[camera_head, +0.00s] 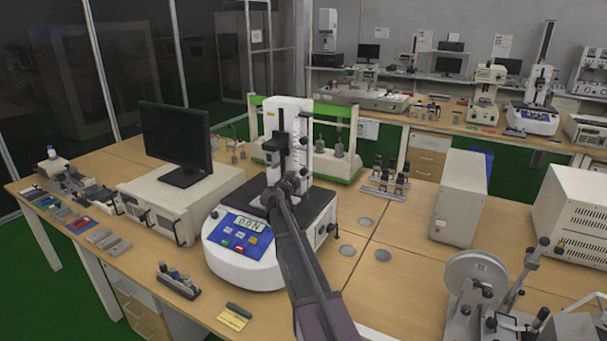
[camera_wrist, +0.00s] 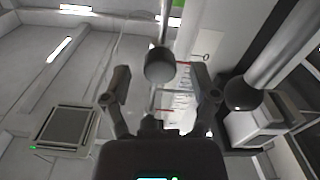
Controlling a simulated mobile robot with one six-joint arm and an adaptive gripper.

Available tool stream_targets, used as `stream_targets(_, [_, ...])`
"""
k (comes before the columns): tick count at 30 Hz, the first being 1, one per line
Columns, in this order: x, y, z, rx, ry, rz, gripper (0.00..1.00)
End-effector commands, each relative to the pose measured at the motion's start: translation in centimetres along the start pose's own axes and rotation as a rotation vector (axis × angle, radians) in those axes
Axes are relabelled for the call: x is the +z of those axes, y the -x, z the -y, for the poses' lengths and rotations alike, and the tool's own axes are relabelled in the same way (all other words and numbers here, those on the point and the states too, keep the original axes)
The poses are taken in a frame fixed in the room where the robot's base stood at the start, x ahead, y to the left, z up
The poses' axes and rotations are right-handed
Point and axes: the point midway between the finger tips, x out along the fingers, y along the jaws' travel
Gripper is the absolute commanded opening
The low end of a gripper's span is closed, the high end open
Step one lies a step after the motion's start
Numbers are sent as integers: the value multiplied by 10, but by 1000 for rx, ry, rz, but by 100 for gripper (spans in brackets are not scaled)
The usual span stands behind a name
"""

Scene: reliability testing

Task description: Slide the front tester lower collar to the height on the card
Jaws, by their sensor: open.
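The front tester (camera_head: 236,262) stands on the near bench, with a white round-fronted base, blue panel and a display that seems to read 0.0 N. Its white column (camera_head: 292,112) carries a scale and a black slide. A yellow card (camera_head: 234,318) lies on the bench before it; its writing is too small to read. My gripper (camera_head: 281,186) is in front of the column, low down. In the wrist view my gripper (camera_wrist: 160,78) is open, with a dark round knob (camera_wrist: 160,65) on a metal rod between or just beyond its fingers. I cannot tell which part is the lower collar.
A black monitor (camera_head: 176,138) on a beige unit stands left of the tester. A green-framed stand (camera_head: 318,165) is behind it. A thick rod with a black ball (camera_wrist: 240,95) is close to the right finger.

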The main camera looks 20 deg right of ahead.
Motion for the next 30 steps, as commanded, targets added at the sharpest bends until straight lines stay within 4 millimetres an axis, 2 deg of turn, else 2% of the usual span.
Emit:
stream_targets(6, [0,-16,1,0,0,0,76])
stream_targets(17, [0,-17,0,0,0,0,76])
stream_targets(25, [0,-17,0,0,0,0,0])
stream_targets(30, [-1,-17,0,0,0,0,0])
